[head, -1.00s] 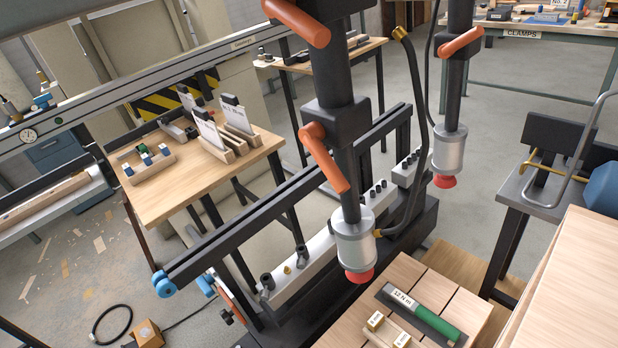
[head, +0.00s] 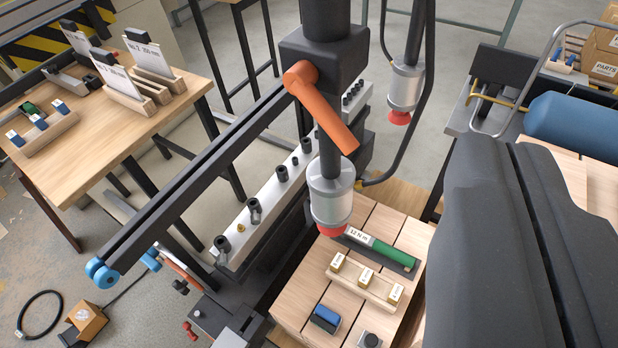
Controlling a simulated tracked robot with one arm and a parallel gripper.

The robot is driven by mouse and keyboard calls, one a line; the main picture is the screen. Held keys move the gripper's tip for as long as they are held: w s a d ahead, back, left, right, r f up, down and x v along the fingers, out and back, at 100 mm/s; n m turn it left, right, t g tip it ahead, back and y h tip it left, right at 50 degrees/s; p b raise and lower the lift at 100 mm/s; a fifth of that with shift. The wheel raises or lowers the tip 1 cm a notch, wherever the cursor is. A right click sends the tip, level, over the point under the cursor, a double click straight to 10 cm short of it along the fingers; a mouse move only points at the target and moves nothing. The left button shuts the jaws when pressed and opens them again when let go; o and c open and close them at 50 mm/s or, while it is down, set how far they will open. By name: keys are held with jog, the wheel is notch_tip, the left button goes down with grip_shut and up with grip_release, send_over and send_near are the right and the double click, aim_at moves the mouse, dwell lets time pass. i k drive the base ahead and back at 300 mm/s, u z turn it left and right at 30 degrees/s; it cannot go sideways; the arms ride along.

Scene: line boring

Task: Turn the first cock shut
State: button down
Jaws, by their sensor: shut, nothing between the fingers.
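An orange lever (head: 325,112) sits on a black valve block (head: 308,58) on a dark vertical pipe. It slants down and to the right, across the pipe. Below it hangs a grey cylinder (head: 330,190) with a red end (head: 332,231), above a slatted wooden top. I cannot tell from labels which cock is the first. A second pipe behind carries another grey cylinder (head: 404,84) with a red end; no lever shows on it in this view. My gripper's fingers do not show. A large dark part of my arm fills the lower right, apart from the lever in the picture.
The slatted top (head: 290,296) holds a green-handled tool (head: 378,252) and small labelled blocks. A black rail (head: 200,185) runs left of the pipe, beside a pale bar (head: 268,202) with dark posts. A wooden table (head: 118,128) stands left, a blue cylinder (head: 575,122) right.

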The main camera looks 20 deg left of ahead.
aim_at(148, 258)
jog(key=k, duration=0.5)
jog(key=u, duration=1.95)
jog(key=k, duration=1.35)
jog(key=z, duration=0.45)
jog(key=i, duration=1)
jog(key=u, duration=0.05)
